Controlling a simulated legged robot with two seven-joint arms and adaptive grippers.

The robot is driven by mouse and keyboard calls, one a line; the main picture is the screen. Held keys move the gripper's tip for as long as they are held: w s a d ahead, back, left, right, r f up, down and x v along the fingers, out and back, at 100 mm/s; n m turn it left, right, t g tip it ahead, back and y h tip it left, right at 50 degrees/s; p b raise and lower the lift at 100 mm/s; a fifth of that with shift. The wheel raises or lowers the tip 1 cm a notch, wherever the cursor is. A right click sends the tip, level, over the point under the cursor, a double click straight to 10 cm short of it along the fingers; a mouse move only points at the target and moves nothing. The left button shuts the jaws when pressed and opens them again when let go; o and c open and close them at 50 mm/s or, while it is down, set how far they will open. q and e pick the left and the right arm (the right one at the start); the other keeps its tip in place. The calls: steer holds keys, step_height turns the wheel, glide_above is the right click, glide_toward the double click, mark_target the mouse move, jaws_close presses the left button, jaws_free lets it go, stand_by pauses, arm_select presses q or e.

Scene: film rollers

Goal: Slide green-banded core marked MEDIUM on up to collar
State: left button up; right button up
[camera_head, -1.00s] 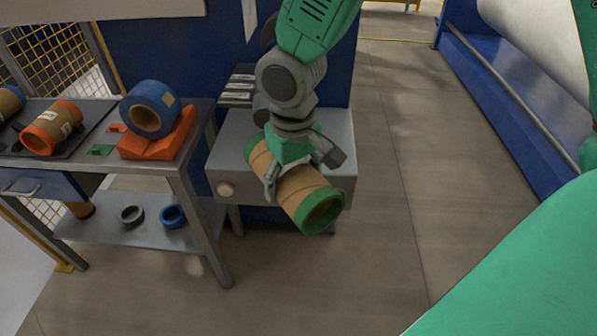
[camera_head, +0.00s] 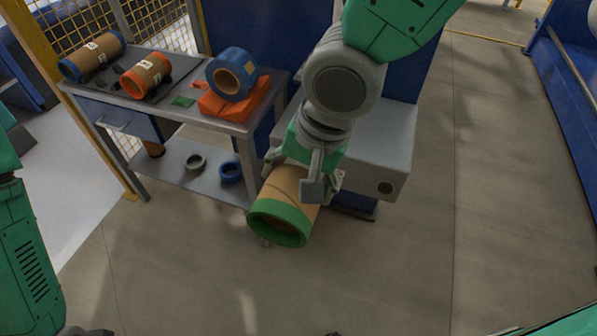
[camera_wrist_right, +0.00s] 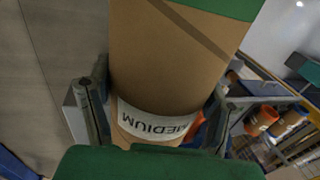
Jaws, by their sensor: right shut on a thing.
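The green-banded core (camera_head: 288,205) is a brown cardboard tube with green ends. My right gripper (camera_head: 300,172) is shut on it around its middle and holds it in the air, tilted, with the open green end toward the camera. In the right wrist view the core (camera_wrist_right: 175,60) fills the middle between the fingers of my right gripper (camera_wrist_right: 160,110), and its white label reads MEDIUM upside down. Part of the left arm shows at the left edge of the head view, but its fingers cannot be made out. No collar can be made out in these frames.
A grey bench (camera_head: 215,118) at left holds an orange-banded core (camera_head: 146,76), a blue-banded core (camera_head: 92,56) and a blue roll (camera_head: 232,73) on an orange stand (camera_head: 236,106). The floor at right is clear.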

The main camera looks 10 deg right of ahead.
steer(key=shift+w+d, duration=0.1)
steer(key=shift+w, duration=0.15)
steer(key=w+d, duration=0.4)
steer(key=shift+w+d+p, duration=0.2)
steer(key=shift+w+p, duration=0.2)
steer(key=shift+w, duration=0.2)
arm_select(q)
steer(key=shift+r, duration=0.5)
arm_select(e)
steer(key=shift+w, duration=0.35)
arm_select(q)
steer(key=shift+d, duration=0.3)
arm_select(e)
steer(key=shift+d, duration=0.25)
arm_select(q)
steer(key=shift+r+p, duration=0.3)
arm_select(e)
steer(key=shift+r, duration=0.1)
arm_select(q)
steer(key=shift+a, duration=0.15)
arm_select(e)
steer(key=shift+a, duration=0.25)
arm_select(q)
steer(key=shift+r, duration=0.2)
arm_select(e)
steer(key=shift+d, duration=0.3)
